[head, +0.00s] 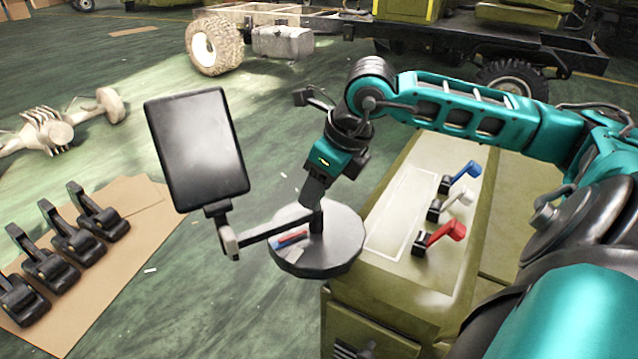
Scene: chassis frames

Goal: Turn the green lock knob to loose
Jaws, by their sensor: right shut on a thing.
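A black tablet (197,150) stands tilted on a jointed arm (262,235) that runs to a short post (317,218) on a round dark base (322,262). My right gripper (314,190) reaches down from the upper right, its fingers shut at the top of this post. No green knob shows clearly; the fingers cover the spot where they grip, so its setting cannot be read. My left gripper is not in view.
A blue lever (466,172), a white lever (458,197) and a red lever (447,233) stand on the olive cabinet (385,290) at right. Several black pedal-like parts lie on cardboard (120,250) at left. A truck chassis stands behind; open floor lies between.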

